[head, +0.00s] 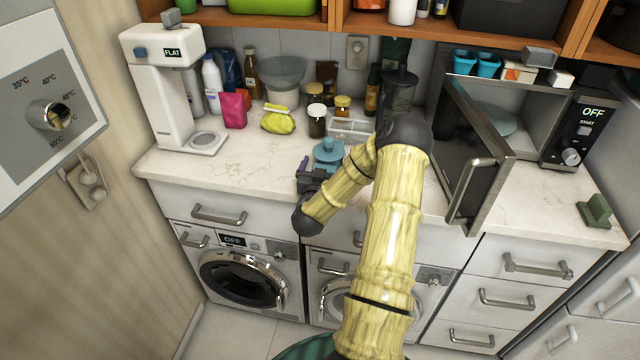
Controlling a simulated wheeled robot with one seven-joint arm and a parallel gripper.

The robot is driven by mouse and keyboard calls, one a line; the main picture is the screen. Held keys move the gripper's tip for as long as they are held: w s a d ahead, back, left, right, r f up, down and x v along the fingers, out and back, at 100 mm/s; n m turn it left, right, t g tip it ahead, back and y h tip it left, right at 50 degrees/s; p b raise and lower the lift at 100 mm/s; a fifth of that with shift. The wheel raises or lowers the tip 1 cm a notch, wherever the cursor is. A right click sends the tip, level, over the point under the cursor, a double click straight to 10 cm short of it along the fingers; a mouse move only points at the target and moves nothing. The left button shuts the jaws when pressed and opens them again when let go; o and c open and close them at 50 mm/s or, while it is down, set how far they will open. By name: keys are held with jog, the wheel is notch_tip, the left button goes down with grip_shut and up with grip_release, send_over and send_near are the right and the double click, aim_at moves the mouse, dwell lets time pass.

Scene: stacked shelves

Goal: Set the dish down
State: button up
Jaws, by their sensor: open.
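A teal dish (328,153) with a knob-like top is on the white marbled counter (245,165), just beyond my gripper. My gripper (305,166) is open, low over the counter's front part, and its fingers are small and dark in this view. The dish is close to the gripper's right side; I cannot tell whether they touch. My forearm hides part of the counter to the right of the dish.
A white coffee machine (160,85) stands at the left. Bottles, jars, a clear bowl (283,72) and a grey tray (350,128) line the back. The microwave (530,110) door (470,150) stands open at right. Bare counter lies left of the gripper.

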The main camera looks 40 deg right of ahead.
jog(key=b+v, duration=0.2)
jog(key=v, duration=0.9)
jog(key=shift+w, duration=0.1)
jog(key=w+a+f+n+y, duration=0.1)
jog(key=w+a+n+y, duration=0.1)
jog(key=a+n+y, duration=0.35)
jog(key=w+a+n+y, duration=0.2)
jog(key=a+y, duration=0.4)
jog(key=a, duration=0.4)
jog(key=s+a+r+n+g+y, duration=0.1)
jog(key=s+a+g, duration=0.3)
jog(key=s, duration=0.4)
jog(key=s+a+r+n+g+y, duration=0.1)
jog(key=s+a+g, duration=0.3)
jog(key=s, duration=0.4)
jog(key=shift+s+a+r+g, duration=0.25)
jog(key=shift+a+r+g, duration=0.15)
jog(key=shift+r+g, duration=0.1)
jog(key=shift+n, duration=0.25)
